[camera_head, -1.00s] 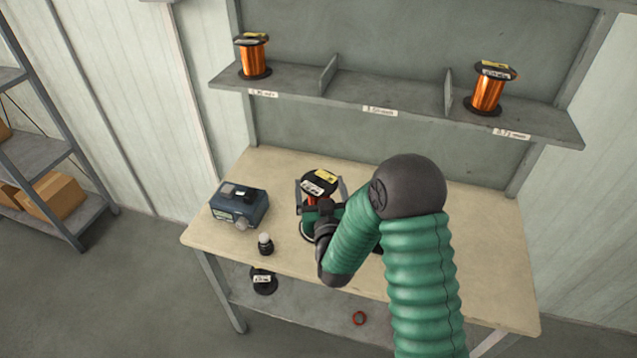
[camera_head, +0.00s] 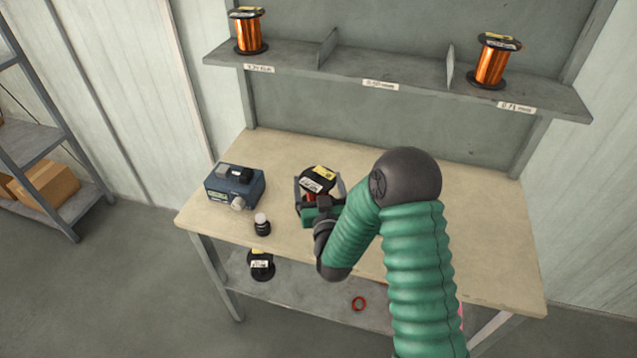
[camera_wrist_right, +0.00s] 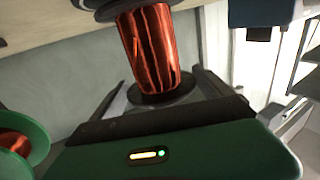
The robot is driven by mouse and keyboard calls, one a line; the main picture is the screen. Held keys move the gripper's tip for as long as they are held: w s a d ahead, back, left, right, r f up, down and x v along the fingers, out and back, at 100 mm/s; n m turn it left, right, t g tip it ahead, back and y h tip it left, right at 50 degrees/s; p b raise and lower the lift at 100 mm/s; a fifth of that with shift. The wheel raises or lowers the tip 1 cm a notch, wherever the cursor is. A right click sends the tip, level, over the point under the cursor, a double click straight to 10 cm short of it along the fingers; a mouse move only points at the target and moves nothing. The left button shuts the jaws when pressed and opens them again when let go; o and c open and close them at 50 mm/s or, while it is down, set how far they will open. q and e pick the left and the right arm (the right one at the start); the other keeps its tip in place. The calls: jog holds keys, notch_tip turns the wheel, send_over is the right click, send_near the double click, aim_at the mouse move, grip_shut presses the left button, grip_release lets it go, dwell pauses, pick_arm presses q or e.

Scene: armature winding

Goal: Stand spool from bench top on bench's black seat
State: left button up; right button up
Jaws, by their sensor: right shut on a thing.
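A spool of copper wire with black flanges and a yellow-white label (camera_head: 318,179) is at the middle left of the bench top (camera_head: 425,175). My right gripper (camera_head: 319,192) is shut on it, a grey finger on each side. The wrist view shows the copper winding (camera_wrist_right: 150,50) between the fingers. I cannot tell whether the spool touches the bench or is just above it. I cannot make out the black seat; my right arm covers much of the bench front. My left gripper is not in view.
Two copper spools (camera_head: 248,32) (camera_head: 491,62) stand on the upper shelf. A green-flanged spool (camera_wrist_right: 22,140) shows in the wrist view.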

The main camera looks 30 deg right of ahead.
jog(key=shift+d+f+b, duration=0.1)
jog(key=shift+f+b, duration=0.25)
jog(key=shift+b, duration=0.05)
